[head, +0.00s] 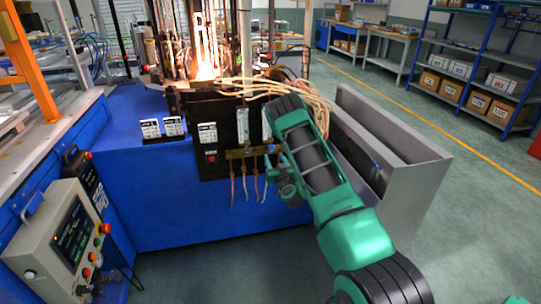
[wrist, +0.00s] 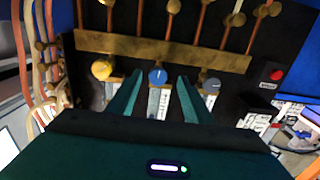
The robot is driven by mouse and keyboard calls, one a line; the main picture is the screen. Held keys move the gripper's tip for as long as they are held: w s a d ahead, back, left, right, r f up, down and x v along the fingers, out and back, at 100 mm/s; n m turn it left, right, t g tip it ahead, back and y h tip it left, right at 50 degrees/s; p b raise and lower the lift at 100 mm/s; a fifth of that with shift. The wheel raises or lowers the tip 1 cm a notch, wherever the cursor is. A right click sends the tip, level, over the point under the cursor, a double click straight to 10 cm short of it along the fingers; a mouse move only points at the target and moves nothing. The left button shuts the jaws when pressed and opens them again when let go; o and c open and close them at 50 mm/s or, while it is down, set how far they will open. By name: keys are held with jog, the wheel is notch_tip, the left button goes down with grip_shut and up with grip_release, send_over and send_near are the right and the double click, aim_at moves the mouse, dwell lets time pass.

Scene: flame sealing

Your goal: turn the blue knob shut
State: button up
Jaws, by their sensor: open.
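The blue knob (wrist: 158,76) is in the middle of a row below a brass bar (wrist: 160,50) in the wrist view. A pale line on its face runs roughly up and down the picture. My gripper (wrist: 158,84) is open, with one finger on each side of the blue knob; I cannot tell whether either finger touches it. A yellow knob (wrist: 102,69) is to the left of the fingers and a grey knob (wrist: 211,86) to the right. In the head view, my gripper (head: 285,183) is at the right end of the brass bar (head: 250,152), and the blue knob cannot be made out.
Hoses hang below the bar (head: 240,185). A red button (wrist: 277,75) is on the black panel's right in the wrist view. A grey metal trough (head: 415,150) stands right of my arm. A flame (head: 205,70) burns above the panel. A control box (head: 65,240) is front left.

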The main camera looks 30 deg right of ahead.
aim_at(271, 150)
jog(key=shift+w+d+r, duration=0.3)
jog(key=shift+w, duration=0.25)
jog(key=shift+w+d+r, duration=0.25)
jog(key=shift+w, duration=0.3)
jog(key=shift+w+f, duration=0.2)
jog(key=shift+w, duration=0.25)
jog(key=shift+w+d+r, duration=0.1)
jog(key=shift+w+d, duration=0.1)
jog(key=shift+w, duration=0.35)
jog(key=shift+c, duration=0.3)
jog(key=c, duration=1)
jog(key=shift+a, duration=0.25)
jog(key=shift+d, duration=0.1)
